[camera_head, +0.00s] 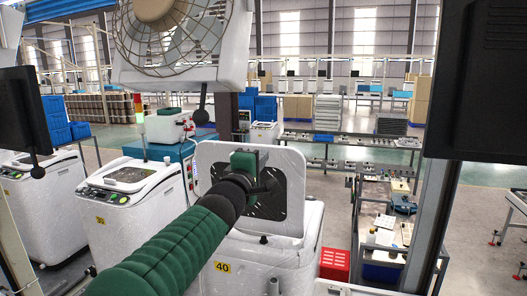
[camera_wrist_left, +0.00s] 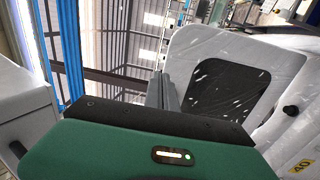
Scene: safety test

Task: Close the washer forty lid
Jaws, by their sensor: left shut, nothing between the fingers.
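The washer forty (camera_head: 265,262) is a white machine in the lower middle of the head view, with a yellow "40" label on its front. Its lid (camera_head: 292,165) stands open, raised nearly upright, with a white frame and a dark window. My left arm reaches up across the washer, and my left gripper (camera_head: 266,182) is in front of the lid, hiding part of the window. In the left wrist view the shut, empty fingers (camera_wrist_left: 162,92) show beside the left edge of the lid (camera_wrist_left: 185,50). I cannot tell whether they touch it. My right gripper is not in view.
Washer thirty (camera_head: 135,200) stands to the left, with another white washer beyond it. A large fan (camera_head: 170,35) hangs above. A red crate (camera_head: 335,264) and a cluttered workbench (camera_head: 385,225) are to the right. A dark post (camera_head: 445,190) stands at the right.

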